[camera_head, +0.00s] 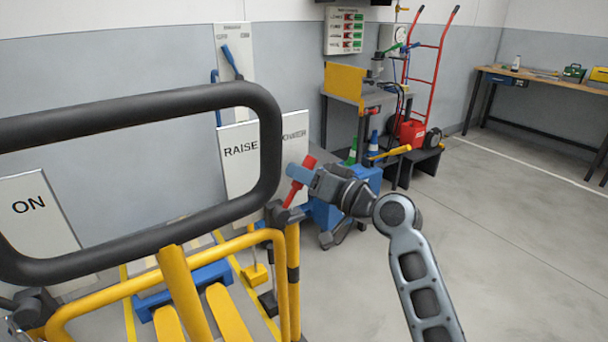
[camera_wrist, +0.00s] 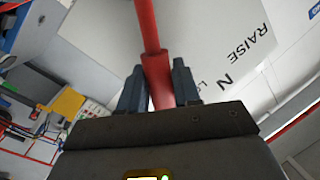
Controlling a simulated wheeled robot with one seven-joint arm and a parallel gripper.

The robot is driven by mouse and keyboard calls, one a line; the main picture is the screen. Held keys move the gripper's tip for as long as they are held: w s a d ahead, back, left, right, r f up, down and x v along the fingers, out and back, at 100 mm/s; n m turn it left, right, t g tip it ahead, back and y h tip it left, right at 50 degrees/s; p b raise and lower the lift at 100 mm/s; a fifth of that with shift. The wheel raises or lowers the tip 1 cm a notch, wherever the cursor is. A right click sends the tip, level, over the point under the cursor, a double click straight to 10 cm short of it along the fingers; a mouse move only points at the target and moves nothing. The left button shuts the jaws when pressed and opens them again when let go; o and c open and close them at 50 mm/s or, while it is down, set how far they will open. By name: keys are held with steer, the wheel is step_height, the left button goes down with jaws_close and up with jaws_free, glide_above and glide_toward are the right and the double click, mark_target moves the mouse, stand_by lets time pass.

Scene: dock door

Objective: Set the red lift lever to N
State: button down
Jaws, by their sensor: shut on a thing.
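The red lift lever (camera_head: 294,188) stands tilted on top of a yellow post of the yellow-railed lift truck. Its upper end leans to the right in the head view. My gripper (camera_head: 303,174) is shut on the lever's upper part. In the wrist view the red lever (camera_wrist: 147,25) runs up between the two dark fingers of my gripper (camera_wrist: 159,80). A white label plate (camera_head: 237,185) behind it reads RAISE and LOWER, partly covered by the black handle. The wrist view shows RAISE and N on the plate (camera_wrist: 205,45). Which mark the lever lines up with I cannot tell.
A thick black handle loop (camera_head: 140,100) crosses the left and centre, close to the lever. Another white plate (camera_head: 38,215) reads ON. A blue lever (camera_head: 231,62) is on the wall panel. A red hand truck (camera_head: 430,75) and workbench (camera_head: 540,80) stand behind. The right floor is clear.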

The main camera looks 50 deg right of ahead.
mark_target(282, 208)
stand_by(0.3)
steer(key=shift+w+a+r+n+g+p, duration=0.2)
steer(key=shift+a+r+n+p, duration=0.15)
steer(key=shift+a+n, duration=0.4)
steer(key=shift+w+a+r+n+g+p, duration=0.2)
steer(key=shift+a+r+n, duration=0.25)
steer(key=shift+n, duration=0.5)
steer(key=shift+w+a+r+n+g+h+p, duration=0.1)
steer(key=shift+a+n+g+h+p, duration=0.1)
steer(key=shift+a+n, duration=0.3)
steer(key=shift+w+a+f+n+g+h+p, duration=0.1)
steer(key=shift+w+a+n+p, duration=0.05)
steer(key=shift+a+n, duration=0.35)
steer(key=shift+w+a+r+n+g+h+p, duration=0.1)
steer(key=shift+a+n+p, duration=0.1)
steer(key=shift+a+n, duration=0.25)
steer(key=c, duration=0.9)
jaws_free()
steer(key=shift+s+a+r, duration=0.1)
steer(key=shift+s+r, duration=0.05)
steer(key=shift+s, duration=1.15)
steer(key=shift+s+a+r, duration=0.1)
steer(key=shift+s+r, duration=0.1)
steer(key=shift+s, duration=1.05)
steer(key=shift+s+a+r, duration=0.1)
steer(key=shift+s+r, duration=0.05)
steer(key=shift+s, duration=1.15)
